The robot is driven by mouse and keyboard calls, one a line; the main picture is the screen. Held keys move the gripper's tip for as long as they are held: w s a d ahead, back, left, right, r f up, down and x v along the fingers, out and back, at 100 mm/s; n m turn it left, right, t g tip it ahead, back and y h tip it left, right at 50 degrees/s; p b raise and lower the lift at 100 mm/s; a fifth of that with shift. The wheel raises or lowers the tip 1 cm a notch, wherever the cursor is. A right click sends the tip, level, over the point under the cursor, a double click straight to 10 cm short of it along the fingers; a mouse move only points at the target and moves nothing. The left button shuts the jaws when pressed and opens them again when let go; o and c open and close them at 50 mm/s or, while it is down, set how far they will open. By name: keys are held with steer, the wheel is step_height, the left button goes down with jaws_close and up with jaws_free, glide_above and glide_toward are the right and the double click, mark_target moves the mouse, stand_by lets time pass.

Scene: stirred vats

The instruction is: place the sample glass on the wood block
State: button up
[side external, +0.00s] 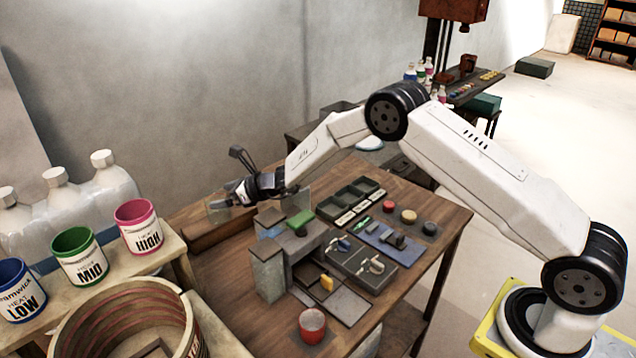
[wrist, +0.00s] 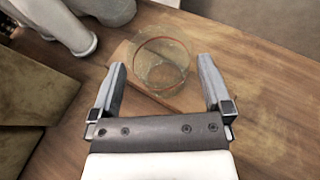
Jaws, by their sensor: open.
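The sample glass (wrist: 160,62) is a clear round vessel with a reddish-brown ring, seen from above in the wrist view. It lies between and slightly beyond the fingertips of my gripper (wrist: 162,65). My gripper is open, with a visible gap between each finger and the glass. A lighter wooden piece, which looks like the wood block (wrist: 123,52), shows under or behind the glass; I cannot tell whether they touch. In the side view my gripper (side external: 232,198) is low over the table's far left corner, and the glass there is hard to make out.
The brown table (side external: 225,268) carries a grey fixture (side external: 268,272), dark trays (side external: 352,198) and a red cup (side external: 312,325) nearer the camera. Paint cans, including a pink one (side external: 138,225), and white bottles (side external: 112,180) stand at left. Bare wood lies right of the glass in the wrist view.

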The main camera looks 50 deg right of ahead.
steer(key=v, duration=0.9)
stand_by(0.8)
